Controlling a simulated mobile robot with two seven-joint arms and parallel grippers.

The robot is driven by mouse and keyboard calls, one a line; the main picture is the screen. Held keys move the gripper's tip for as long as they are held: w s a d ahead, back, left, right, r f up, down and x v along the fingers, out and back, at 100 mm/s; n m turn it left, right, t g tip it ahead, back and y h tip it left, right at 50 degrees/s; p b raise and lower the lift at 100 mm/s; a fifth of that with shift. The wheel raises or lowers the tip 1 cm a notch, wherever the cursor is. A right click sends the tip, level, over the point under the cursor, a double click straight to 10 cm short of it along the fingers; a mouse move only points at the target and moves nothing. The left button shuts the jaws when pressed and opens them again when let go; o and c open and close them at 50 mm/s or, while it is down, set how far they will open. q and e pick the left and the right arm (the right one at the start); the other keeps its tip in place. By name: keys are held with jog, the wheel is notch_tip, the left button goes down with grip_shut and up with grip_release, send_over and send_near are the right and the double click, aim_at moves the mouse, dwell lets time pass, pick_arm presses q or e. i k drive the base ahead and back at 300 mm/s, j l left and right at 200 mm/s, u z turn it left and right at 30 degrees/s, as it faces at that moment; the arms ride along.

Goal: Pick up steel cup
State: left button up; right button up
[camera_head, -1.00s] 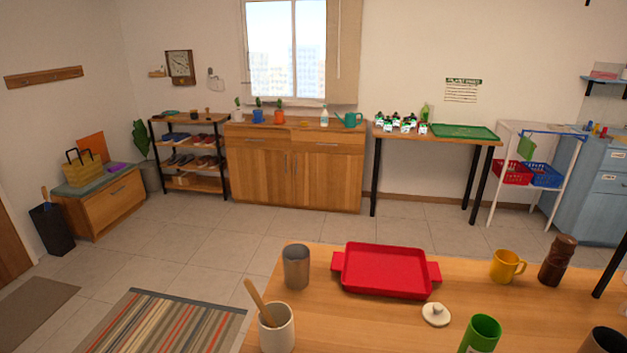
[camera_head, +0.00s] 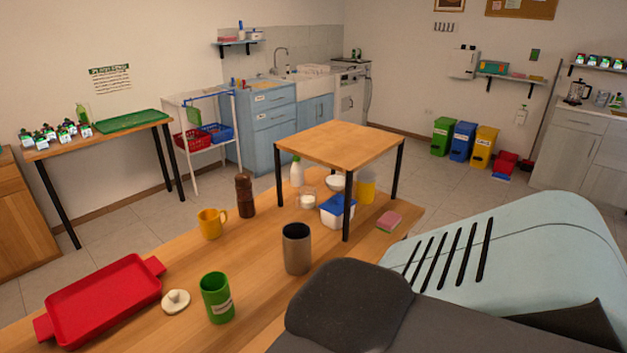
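A steel-grey cup (camera_head: 297,250) stands upright on the wooden table (camera_head: 190,251), to the right of a green cup (camera_head: 217,297). Its inside looks dark. Neither of my grippers is in view. A large pale and dark part of my own body fills the lower right and hides that part of the table.
On the table are a red tray (camera_head: 104,303), a white lid (camera_head: 175,301), a yellow mug (camera_head: 211,223), a brown grinder (camera_head: 245,196) and a raised wooden stand (camera_head: 340,146). A white-and-blue container (camera_head: 337,211) and a pink sponge (camera_head: 389,221) sit by the stand.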

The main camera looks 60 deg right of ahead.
aim_at(296, 235)
jog(key=z, duration=1.45)
jog(key=k+z, duration=0.3)
jog(key=i, duration=0.3)
